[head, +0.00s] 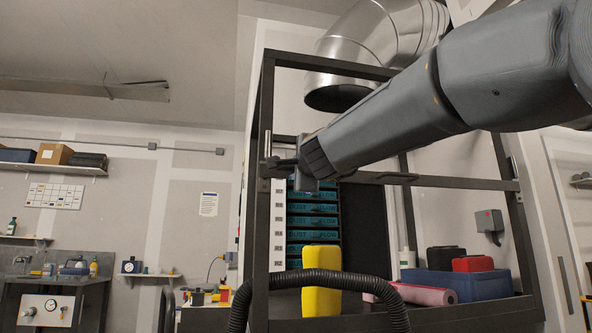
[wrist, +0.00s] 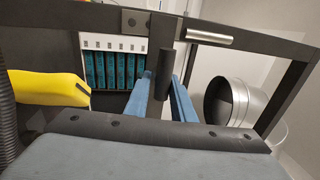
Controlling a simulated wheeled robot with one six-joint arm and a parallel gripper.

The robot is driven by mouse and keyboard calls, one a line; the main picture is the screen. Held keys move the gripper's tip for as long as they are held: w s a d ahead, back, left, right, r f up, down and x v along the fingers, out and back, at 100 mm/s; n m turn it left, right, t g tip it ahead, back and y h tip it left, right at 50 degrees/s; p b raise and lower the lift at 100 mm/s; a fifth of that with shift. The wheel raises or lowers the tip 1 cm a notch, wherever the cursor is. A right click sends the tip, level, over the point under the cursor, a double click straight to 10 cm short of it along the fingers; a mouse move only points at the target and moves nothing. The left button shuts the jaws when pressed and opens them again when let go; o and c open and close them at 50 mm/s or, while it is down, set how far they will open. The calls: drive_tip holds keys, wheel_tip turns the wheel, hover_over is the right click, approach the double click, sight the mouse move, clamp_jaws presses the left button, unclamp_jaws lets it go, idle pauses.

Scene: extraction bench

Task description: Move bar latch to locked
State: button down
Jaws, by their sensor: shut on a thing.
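The bar latch is on the dark front post of the frame. Its dark round handle (wrist: 164,70) stands between my two blue fingers in the wrist view. My gripper (wrist: 161,98) is shut on this handle. In the head view my gripper (head: 298,164) is at the left front post, partway up the frame, and hides much of the latch. I cannot tell the latch's exact position from these views.
A yellow container (head: 321,281) stands low inside the frame, beside a black corrugated hose (head: 325,275). A blue bin (head: 480,284) and a pink roll (head: 425,294) are at the right. A silver duct (head: 365,50) hangs above. Open room lies left of the frame.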

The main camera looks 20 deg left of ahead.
drive_tip(key=shift+s+d+r, duration=0.1)
drive_tip(key=shift+s+r, duration=0.1)
drive_tip(key=shift+r, duration=0.3)
drive_tip(key=c, duration=1.7)
unclamp_jaws()
drive_tip(key=shift+o, duration=0.3)
drive_tip(key=shift+f, duration=0.1)
drive_tip(key=shift+w+f, duration=0.1)
drive_tip(key=shift+f, duration=0.05)
drive_tip(key=b+v, duration=0.1)
drive_tip(key=v, duration=0.6)
drive_tip(key=shift+s+d+b, duration=0.2)
drive_tip(key=shift+s+b, duration=0.1)
drive_tip(key=shift+f, duration=0.15)
